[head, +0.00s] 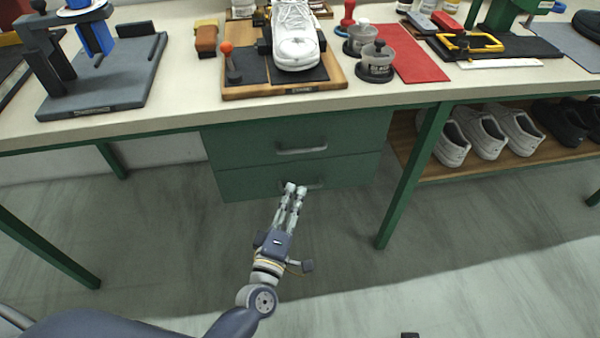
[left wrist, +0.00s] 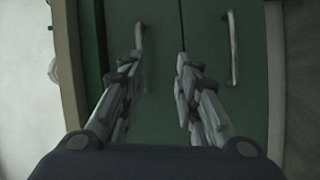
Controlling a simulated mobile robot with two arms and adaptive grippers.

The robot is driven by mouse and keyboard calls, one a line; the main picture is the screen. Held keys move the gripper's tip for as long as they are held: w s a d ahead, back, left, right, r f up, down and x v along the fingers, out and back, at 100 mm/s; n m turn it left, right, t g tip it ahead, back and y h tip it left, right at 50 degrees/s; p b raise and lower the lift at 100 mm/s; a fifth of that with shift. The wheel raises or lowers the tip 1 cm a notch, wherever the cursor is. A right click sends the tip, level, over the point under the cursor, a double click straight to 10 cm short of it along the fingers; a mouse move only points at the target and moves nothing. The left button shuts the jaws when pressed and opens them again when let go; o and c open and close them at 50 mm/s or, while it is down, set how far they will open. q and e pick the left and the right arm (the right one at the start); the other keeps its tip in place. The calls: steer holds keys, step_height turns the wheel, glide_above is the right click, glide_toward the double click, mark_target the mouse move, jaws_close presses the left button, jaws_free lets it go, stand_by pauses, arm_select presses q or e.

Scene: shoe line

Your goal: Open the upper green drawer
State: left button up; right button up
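The upper green drawer (head: 240,147) is shut under the bench top, with a grey bar handle (head: 302,150). The lower green drawer (head: 240,183) is shut below it; my fingers partly cover its handle (head: 316,184) in the head view. My left gripper (head: 295,188) is in front of the drawers, fingers pointing at them. In the left wrist view the gripper (left wrist: 158,65) is open and empty. The upper handle (left wrist: 139,37) shows by the left finger's tip, partly hidden by it; contact cannot be told. The lower handle (left wrist: 233,47) is right of both fingers.
The bench top (head: 180,110) holds a white shoe (head: 296,40) on a wooden board, two lidded jars, a red mat (head: 408,55) and a grey fixture (head: 100,90). A green leg (head: 412,180) stands right of the drawers, by a shoe shelf (head: 462,168). The floor before the drawers is clear.

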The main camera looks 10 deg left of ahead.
arm_select(q)
steer(key=r+n+y+b, duration=0.1)
steer(key=r+n, duration=0.1)
step_height(320, 180, up, 2)
steer(key=t, duration=0.1)
glide_above(300, 155)
steer(key=s+d, duration=0.1)
steer(key=s, duration=0.4)
steer(key=shift+w+r, duration=0.15)
arm_select(e)
steer(key=shift+w+r, duration=0.35)
steer(key=shift+r, duration=0.15)
arm_select(q)
jaws_close()
